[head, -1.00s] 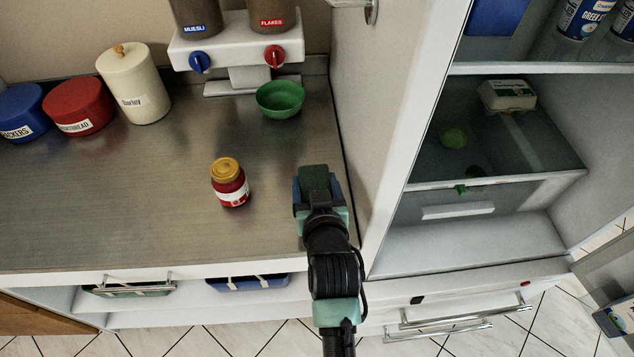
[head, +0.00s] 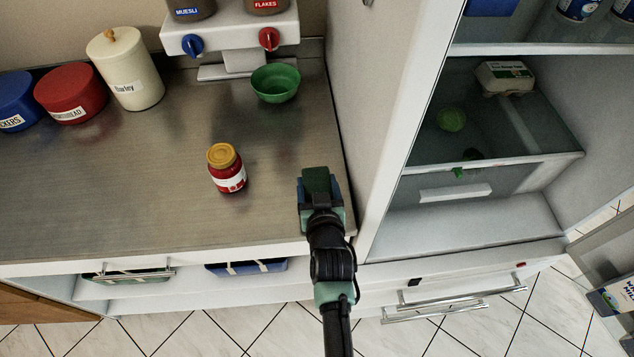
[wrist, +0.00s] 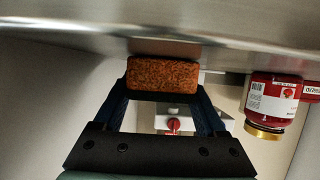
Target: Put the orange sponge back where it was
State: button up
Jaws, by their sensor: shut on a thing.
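The orange sponge (wrist: 163,74) shows its rough orange face between my gripper's fingers in the wrist view. My gripper (wrist: 162,90) is shut on it. In the head view my gripper (head: 319,190) is over the right end of the steel counter (head: 130,200), near the tall white side panel. A dark green face (head: 316,179) shows between the fingers there, seemingly the sponge's other side. The sponge is close to the counter surface. I cannot tell whether it touches it.
A red jar with a yellow lid (head: 227,168) stands left of my gripper. A green bowl (head: 275,83) stands behind, by the cereal dispenser (head: 230,35). Canisters (head: 125,70) line the back left. The open fridge (head: 480,220) is on the right. The counter's front left is clear.

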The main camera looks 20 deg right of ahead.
jog(key=shift+f, duration=0.15)
jog(key=o, duration=1.1)
jog(key=shift+o, duration=0.2)
